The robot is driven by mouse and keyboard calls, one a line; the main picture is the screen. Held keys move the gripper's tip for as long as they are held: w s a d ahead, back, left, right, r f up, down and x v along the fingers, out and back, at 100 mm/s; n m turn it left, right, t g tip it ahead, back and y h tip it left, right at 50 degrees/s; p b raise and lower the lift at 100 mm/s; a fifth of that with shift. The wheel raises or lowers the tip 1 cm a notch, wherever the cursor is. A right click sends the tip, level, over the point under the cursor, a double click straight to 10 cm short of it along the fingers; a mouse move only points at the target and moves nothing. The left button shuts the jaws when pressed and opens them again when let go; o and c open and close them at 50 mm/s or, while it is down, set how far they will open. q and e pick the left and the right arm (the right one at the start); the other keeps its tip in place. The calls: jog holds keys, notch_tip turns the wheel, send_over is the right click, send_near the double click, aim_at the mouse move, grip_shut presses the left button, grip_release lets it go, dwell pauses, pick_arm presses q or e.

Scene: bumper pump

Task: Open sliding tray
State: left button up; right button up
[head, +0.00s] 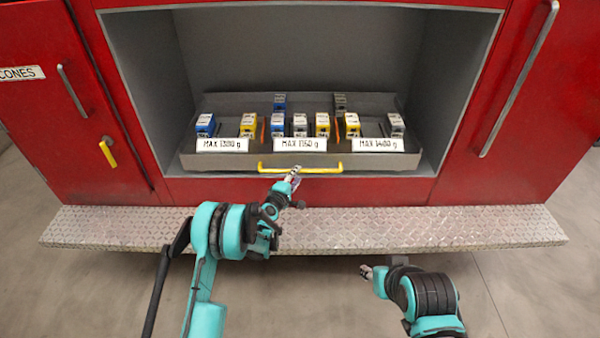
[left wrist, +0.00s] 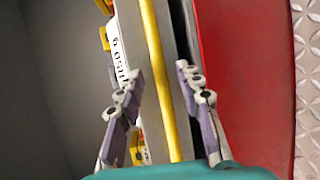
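The grey sliding tray (head: 230,161) sits inside the open recess of the red cabinet, with its yellow bar handle (head: 262,168) along its front edge. My left gripper (head: 296,170) is at the middle of the handle. In the left wrist view the handle (left wrist: 158,70) runs between the two spread fingers of my left gripper (left wrist: 160,85), with a gap on both sides. My right gripper (head: 366,271) is low in the head view, in front of the step and away from the tray; its fingers are too small to read.
Several blue, yellow and grey blocks stand in the tray, behind white labels such as the middle one (head: 300,145). A diamond-plate step (head: 130,228) juts out below the recess. Red doors with long handles (head: 518,80) flank it. A yellow latch (head: 107,152) is at left.

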pick_arm(q)
jog(key=shift+b+x, duration=0.5)
jog(key=shift+x, duration=1.65)
grip_shut()
jog(key=shift+s, duration=0.15)
